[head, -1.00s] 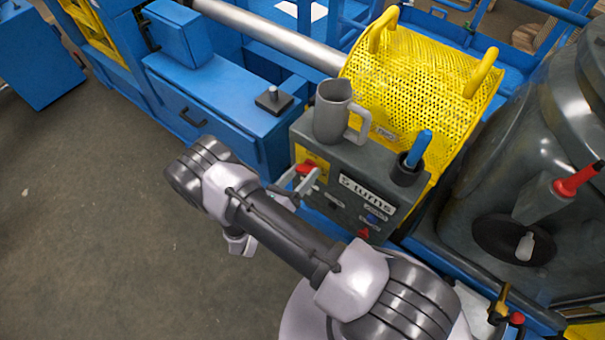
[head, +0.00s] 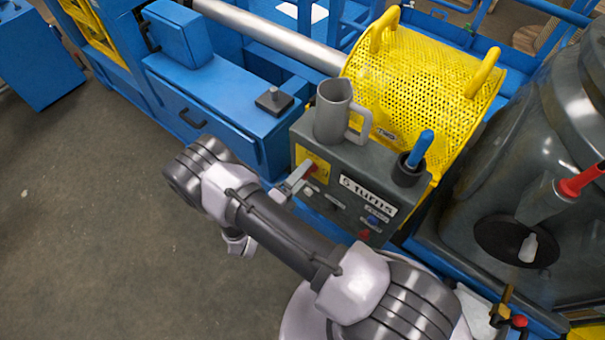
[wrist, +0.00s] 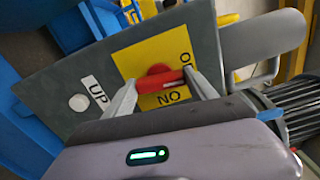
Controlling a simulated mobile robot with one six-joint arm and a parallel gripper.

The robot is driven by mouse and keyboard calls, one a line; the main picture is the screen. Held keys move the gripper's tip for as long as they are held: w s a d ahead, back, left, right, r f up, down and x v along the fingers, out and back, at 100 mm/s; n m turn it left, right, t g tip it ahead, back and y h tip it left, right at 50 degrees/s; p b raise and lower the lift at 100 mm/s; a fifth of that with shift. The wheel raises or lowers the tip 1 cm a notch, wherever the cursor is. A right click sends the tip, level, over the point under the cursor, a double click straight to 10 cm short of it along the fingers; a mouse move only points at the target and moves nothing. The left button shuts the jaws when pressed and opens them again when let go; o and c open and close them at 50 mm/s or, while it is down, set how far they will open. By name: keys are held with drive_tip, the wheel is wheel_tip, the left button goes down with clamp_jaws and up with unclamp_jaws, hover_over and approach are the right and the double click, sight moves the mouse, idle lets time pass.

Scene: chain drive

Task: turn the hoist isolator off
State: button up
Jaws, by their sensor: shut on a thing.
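The hoist isolator is a red handle (head: 311,168) on a yellow plate (head: 318,161), on the front of a grey control box (head: 345,160). In the wrist view the red handle (wrist: 158,78) lies nearly level across its yellow plate (wrist: 145,45), with black lettering beside and below it. My gripper (wrist: 160,80) has one finger at each end of the handle and is shut on it. In the head view my gripper (head: 303,176) reaches the plate from the left, and its fingers partly cover the handle.
A grey mug (head: 333,112) and a blue-handled tool in a dark cup (head: 407,170) stand on the box. A yellow perforated guard (head: 420,75) is behind it. A white round button (wrist: 79,102) sits beside the plate. Open floor (head: 90,220) lies to the left.

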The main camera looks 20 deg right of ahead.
drive_tip(key=shift+n, duration=0.6)
drive_tip(key=o, duration=1.4)
drive_tip(key=shift+c, duration=0.2)
drive_tip(key=p+v, duration=0.2)
drive_tip(key=v, duration=1.5)
drive_tip(key=shift+s+a+p, duration=0.15)
drive_tip(key=shift+a+p, duration=0.05)
drive_tip(key=shift+p, duration=0.2)
